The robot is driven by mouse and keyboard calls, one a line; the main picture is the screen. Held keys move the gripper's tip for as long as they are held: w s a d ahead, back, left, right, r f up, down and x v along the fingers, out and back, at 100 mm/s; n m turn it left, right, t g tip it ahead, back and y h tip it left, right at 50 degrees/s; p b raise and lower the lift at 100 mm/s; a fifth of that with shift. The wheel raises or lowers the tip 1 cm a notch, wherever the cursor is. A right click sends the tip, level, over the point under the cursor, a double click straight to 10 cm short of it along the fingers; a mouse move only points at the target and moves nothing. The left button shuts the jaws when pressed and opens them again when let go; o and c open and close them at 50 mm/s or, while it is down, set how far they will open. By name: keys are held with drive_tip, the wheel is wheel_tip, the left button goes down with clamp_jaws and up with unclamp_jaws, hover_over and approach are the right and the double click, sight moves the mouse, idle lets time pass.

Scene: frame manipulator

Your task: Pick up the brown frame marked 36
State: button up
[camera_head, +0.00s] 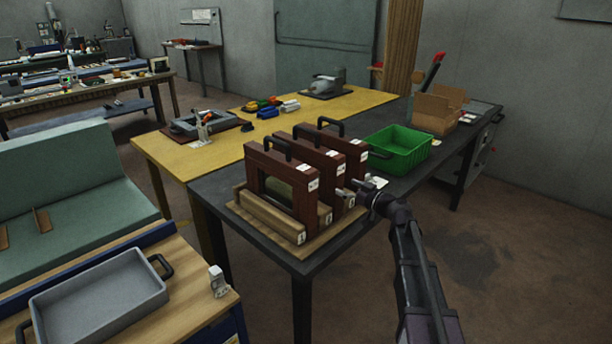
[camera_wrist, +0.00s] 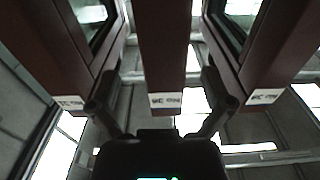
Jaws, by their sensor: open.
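Three brown frames with black top handles stand upright in a wooden rack (camera_head: 262,232) on the dark table. They are the left frame (camera_head: 304,202), the middle frame (camera_head: 324,160) and the right frame (camera_head: 352,153). White labels sit on their corners; the numbers are too small to read surely in the head view. My gripper (camera_head: 366,192) is at the right side of the rack, close to the frames' end faces. In the wrist view my open gripper (camera_wrist: 162,82) has one finger on each side of the middle frame (camera_wrist: 163,45), whose label appears upside down. I cannot tell whether they touch.
A green bin (camera_head: 402,150) and a cardboard box (camera_head: 437,108) stand farther back on the dark table (camera_head: 270,253). A yellow table (camera_head: 172,155) adjoins on the left. A grey tray (camera_head: 95,300) lies on the front-left bench. Neighbouring frames flank my fingers closely.

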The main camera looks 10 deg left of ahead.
sight(330, 179)
drive_tip(key=shift+w+a, duration=0.35)
drive_tip(key=shift+a, duration=0.1)
drive_tip(key=shift+a, duration=0.1)
drive_tip(key=shift+x, duration=2.55)
drive_tip(key=shift+s+a+r, duration=0.1)
drive_tip(key=shift+s+r, duration=0.05)
drive_tip(key=c, duration=1.2)
